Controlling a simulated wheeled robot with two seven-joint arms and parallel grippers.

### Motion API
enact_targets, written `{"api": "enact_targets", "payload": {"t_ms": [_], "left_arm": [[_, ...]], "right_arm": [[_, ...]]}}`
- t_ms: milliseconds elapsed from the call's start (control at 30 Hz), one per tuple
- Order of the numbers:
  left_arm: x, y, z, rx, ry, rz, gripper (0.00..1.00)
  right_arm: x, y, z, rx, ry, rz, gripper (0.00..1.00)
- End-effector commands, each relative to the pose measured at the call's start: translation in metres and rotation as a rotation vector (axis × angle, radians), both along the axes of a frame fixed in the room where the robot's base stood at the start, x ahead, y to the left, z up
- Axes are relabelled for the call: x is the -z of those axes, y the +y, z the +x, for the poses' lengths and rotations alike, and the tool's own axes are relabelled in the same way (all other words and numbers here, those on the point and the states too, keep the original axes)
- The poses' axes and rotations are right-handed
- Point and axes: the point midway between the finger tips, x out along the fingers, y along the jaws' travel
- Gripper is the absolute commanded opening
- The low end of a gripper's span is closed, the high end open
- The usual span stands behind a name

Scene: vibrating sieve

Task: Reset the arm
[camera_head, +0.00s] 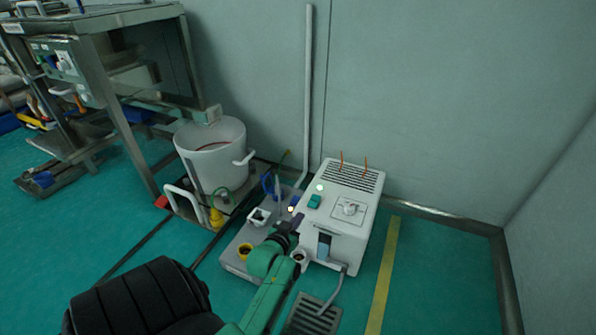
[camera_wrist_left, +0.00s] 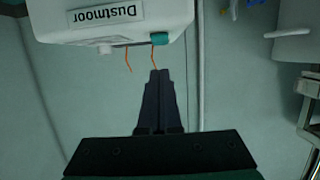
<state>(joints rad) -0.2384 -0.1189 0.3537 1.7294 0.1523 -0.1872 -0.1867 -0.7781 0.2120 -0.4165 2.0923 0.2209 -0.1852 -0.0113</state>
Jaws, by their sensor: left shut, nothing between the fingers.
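My left arm (camera_head: 262,292), green, reaches up from the bottom of the head view. My left gripper (camera_head: 294,221) is at its end, close to the left side of a white machine box (camera_head: 326,249); I cannot tell if it touches. In the left wrist view the dark fingers (camera_wrist_left: 160,77) are together, with nothing between them. There the white box (camera_wrist_left: 60,22), labelled "Dustmoor", appears upside down beyond the fingertips, with a teal button (camera_wrist_left: 159,38) on it. My right gripper is in neither view.
The box has a knob (camera_head: 349,208), a teal switch (camera_head: 315,201) and two orange prongs on top. A white bucket (camera_head: 212,158) stands to its left, near a metal table (camera_head: 128,149). A wall pole (camera_head: 307,90) rises behind. Green floor (camera_head: 440,285) lies clear at right.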

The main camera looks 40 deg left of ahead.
Motion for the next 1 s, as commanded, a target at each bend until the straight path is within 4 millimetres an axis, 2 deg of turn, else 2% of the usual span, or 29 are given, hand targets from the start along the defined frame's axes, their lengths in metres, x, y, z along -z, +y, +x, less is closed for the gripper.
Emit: {"api": "enact_targets", "payload": {"t_ms": [333, 433, 467, 567, 600, 700, 800, 1000], "left_arm": [[0.0, 0.0, 0.0, 0.001, 0.001, -0.001, 0.0], [0.0, -0.016, 0.001, 0.046, 0.005, 0.003, 0.0], [0.0, -0.028, 0.002, 0.08, 0.008, 0.004, 0.0], [0.006, -0.093, -0.005, 0.245, 0.031, -0.019, 0.0], [0.009, -0.124, -0.012, 0.317, 0.044, -0.04, 0.0], [0.019, -0.192, -0.038, 0.464, 0.079, -0.11, 0.0], [0.025, -0.246, -0.067, 0.571, 0.113, -0.185, 0.0], [0.029, -0.33, -0.132, 0.73, 0.186, -0.341, 0.0]], "right_arm": [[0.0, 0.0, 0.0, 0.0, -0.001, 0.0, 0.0], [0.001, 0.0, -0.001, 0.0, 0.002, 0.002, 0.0], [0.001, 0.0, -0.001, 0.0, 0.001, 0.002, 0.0], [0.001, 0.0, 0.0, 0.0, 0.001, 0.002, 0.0], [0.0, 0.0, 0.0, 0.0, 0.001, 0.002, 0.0], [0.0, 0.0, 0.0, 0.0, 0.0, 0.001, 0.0], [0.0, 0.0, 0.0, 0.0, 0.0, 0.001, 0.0], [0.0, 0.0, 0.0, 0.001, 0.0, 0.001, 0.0]]}}
